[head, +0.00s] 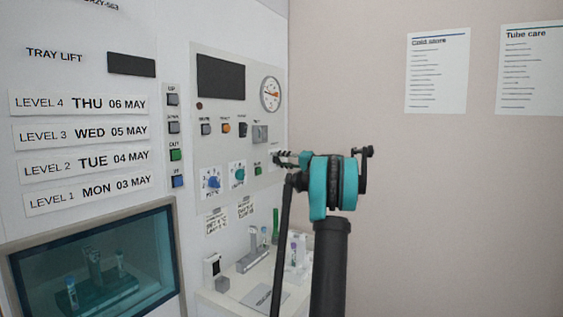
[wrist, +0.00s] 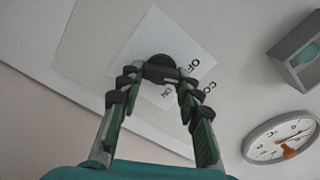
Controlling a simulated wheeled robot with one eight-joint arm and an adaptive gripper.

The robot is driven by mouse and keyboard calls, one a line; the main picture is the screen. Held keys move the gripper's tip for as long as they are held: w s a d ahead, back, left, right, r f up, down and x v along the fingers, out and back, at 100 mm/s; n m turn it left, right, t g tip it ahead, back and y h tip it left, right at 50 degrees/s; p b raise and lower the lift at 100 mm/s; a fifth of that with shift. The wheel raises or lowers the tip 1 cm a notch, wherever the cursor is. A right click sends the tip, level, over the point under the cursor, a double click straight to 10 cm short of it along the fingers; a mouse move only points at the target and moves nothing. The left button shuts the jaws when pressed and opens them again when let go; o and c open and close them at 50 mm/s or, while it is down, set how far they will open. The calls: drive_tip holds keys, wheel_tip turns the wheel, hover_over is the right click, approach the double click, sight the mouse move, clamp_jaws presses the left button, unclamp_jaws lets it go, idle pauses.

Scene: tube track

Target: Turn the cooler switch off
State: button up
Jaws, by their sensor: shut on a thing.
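The cooler switch (wrist: 160,66) is a dark round knob on a white label plate (wrist: 185,42), seen in the wrist view. The plate's letters are turned, and "OF", "ON" and "CO" can be partly read. My gripper (wrist: 157,84) has its fingers closed around the knob from both sides. In the head view my gripper (head: 284,158) reaches left to the right edge of the grey panel, below the dial. The knob is hidden behind the fingers there, and its pointing direction cannot be told.
The grey panel (head: 222,145) carries buttons, a blue knob (head: 211,182), a teal knob (head: 237,174) and a round dial (head: 271,94). A ledge with tubes and holders lies below. A tray lift window (head: 150,230) is at lower left. The wall at right has two posters.

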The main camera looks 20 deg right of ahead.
drive_tip(key=shift+n, duration=1.3)
drive_tip(key=o, duration=1.2)
drive_tip(key=shift+c, duration=0.2)
drive_tip(key=v, duration=1.2)
